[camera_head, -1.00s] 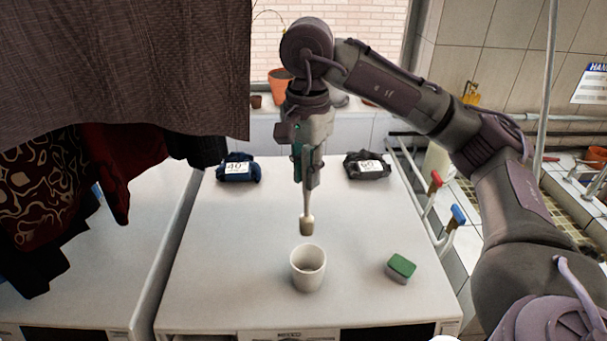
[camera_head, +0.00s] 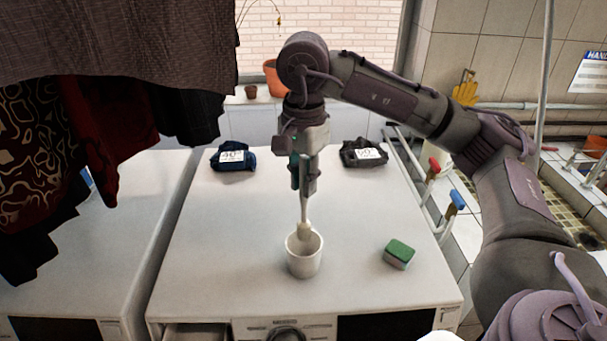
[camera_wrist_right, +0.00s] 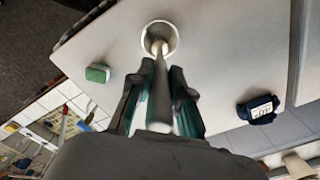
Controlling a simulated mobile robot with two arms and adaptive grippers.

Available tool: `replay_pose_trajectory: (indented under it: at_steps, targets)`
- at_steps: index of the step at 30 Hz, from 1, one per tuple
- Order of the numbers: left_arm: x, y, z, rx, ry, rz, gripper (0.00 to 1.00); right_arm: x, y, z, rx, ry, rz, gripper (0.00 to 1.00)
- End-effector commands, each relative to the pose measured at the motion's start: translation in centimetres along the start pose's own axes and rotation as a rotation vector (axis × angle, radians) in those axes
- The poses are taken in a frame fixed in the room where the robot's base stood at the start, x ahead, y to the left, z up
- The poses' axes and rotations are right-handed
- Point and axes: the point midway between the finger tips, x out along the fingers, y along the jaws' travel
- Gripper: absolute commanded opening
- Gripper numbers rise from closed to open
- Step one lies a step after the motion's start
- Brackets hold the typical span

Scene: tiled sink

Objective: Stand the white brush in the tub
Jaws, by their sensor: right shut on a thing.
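The white tub (camera_head: 303,262) stands on the white machine top, near its front middle. My right gripper (camera_head: 304,188) points down above the tub and is shut on the white brush (camera_head: 304,212). The brush hangs upright, with its head at the tub's mouth, seemingly just inside the rim. In the right wrist view the brush (camera_wrist_right: 159,75) runs from between the fingers (camera_wrist_right: 158,98) to the tub's opening (camera_wrist_right: 171,29). Whether the brush touches the tub's bottom is hidden. My left gripper does not show.
A green and white sponge (camera_head: 399,253) lies right of the tub. A blue bundle (camera_head: 233,159) and a dark bundle (camera_head: 362,153) with labels lie at the back. Dark cloths (camera_head: 110,50) hang at the left. Red- and blue-handled taps (camera_head: 457,199) are at the right.

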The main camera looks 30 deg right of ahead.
Motion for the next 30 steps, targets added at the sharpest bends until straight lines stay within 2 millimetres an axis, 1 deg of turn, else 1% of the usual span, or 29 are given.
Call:
replay_pose_trajectory:
  at_steps: [1,18,24,30]
  targets:
    - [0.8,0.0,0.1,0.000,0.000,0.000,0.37,0.9,0.0,0.0,0.000,0.000,0.000,0.00]
    - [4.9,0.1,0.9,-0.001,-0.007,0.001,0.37,5.4,0.0,0.1,-0.002,0.000,0.001,0.00]
    - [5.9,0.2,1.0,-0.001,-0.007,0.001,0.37,6.5,0.0,0.1,-0.002,0.000,0.000,0.00]
    - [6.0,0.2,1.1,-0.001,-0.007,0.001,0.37,6.6,0.0,0.0,-0.002,0.000,-0.001,0.00]
